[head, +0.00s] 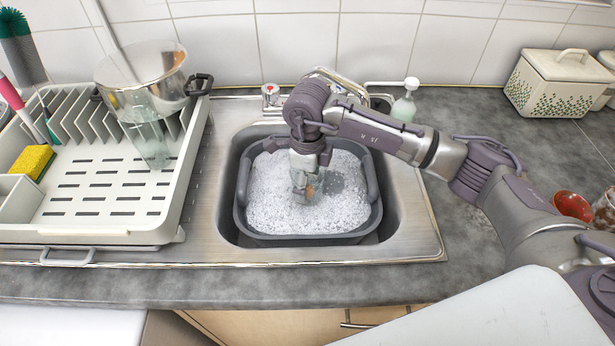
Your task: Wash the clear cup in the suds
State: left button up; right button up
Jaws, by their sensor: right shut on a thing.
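My right gripper (305,184) reaches down from above into the grey wash basin (373,210) in the sink. It is shut on a pale, see-through thing (304,163), which looks like the clear cup. Its lower end is at the white suds (270,195). My gripper and the foam hide much of it, so its exact tilt cannot be told. Another tall clear glass (150,143) stands on the dish rack at the left. My left gripper is not in view.
The white dish rack (105,222) holds a steel pot (143,80) and a yellow-green sponge (33,161). A tap (325,78) and a soap bottle (405,102) stand behind the basin. A white container (560,82) and red bowls (572,205) are at the right.

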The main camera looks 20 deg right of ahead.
notch_tip(320, 180, down, 11)
jog(key=b, duration=0.8)
jog(key=shift+r, duration=0.2)
